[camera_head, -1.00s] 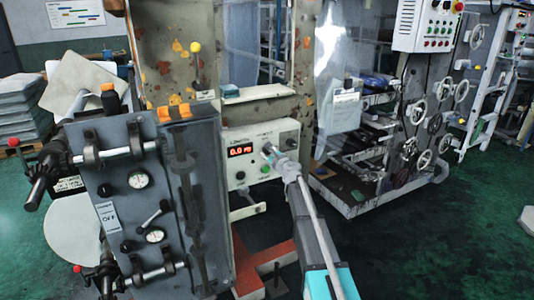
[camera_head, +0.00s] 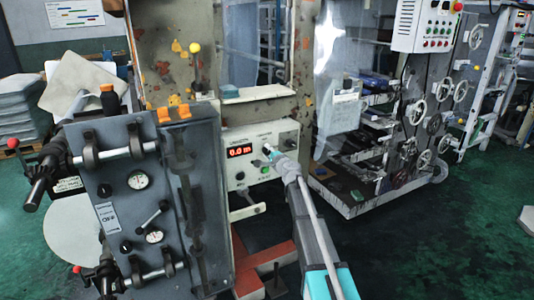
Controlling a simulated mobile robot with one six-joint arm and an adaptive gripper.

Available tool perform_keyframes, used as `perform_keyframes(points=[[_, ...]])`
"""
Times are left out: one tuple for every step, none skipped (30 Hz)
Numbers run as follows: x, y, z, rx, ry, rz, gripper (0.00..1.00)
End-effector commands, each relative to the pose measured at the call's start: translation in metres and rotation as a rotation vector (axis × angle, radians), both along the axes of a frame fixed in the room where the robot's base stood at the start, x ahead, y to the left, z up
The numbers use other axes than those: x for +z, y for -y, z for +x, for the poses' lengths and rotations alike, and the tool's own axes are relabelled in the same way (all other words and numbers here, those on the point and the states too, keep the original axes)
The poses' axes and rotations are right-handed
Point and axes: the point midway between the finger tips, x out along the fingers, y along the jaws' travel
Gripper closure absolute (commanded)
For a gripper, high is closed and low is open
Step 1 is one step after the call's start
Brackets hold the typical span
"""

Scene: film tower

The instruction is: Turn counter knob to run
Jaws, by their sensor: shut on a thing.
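The counter panel (camera_head: 282,136) is a pale box with a red lit display (camera_head: 240,151), a dark knob and a green button (camera_head: 265,169) below. My arm reaches up from the lower right to the panel. My gripper (camera_head: 270,153) is at the panel's face, right of the display. It is shut on the counter knob, which is mostly hidden behind the fingers. The knob's pointer and its setting cannot be read.
A grey cabinet (camera_head: 140,225) with gauges, levers and black handles stands close on the left. A machine with several handwheels (camera_head: 417,112) and a white control box (camera_head: 424,25) stands at the right. Green floor (camera_head: 440,240) is open at lower right.

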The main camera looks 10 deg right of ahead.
Motion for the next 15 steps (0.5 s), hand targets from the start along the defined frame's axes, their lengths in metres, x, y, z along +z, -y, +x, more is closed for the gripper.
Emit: perform_keyframes(points=[[0.0, -0.0011, -0.0002, 0.002, 0.008, -0.024, 1.0], [0.0, -0.0011, -0.0002, 0.002, 0.012, -0.037, 1.0], [0.0, -0.0012, -0.0002, 0.002, 0.018, -0.054, 1.0], [0.0, -0.0012, -0.0002, 0.002, 0.021, -0.064, 1.0], [0.0, -0.0012, -0.0002, 0.002, 0.024, -0.073, 1.0], [0.0, -0.0013, -0.0002, 0.002, 0.028, -0.085, 1.0], [0.0, -0.0013, -0.0003, 0.002, 0.03, -0.09, 1.0], [0.0, -0.0013, -0.0003, 0.003, 0.032, -0.096, 1.0], [0.0, -0.0014, -0.0003, 0.003, 0.034, -0.103, 1.0], [0.0, -0.0014, -0.0003, 0.003, 0.035, -0.106, 1.0], [0.0, -0.0014, -0.0002, 0.003, 0.036, -0.108, 1.0], [0.0, -0.0014, -0.0002, 0.003, 0.036, -0.111, 1.0], [0.0, -0.0014, -0.0002, 0.003, 0.037, -0.112, 1.0], [0.0, -0.0014, -0.0002, 0.003, 0.037, -0.112, 1.0], [-0.0001, -0.0014, -0.0003, 0.003, 0.037, -0.113, 1.0]])
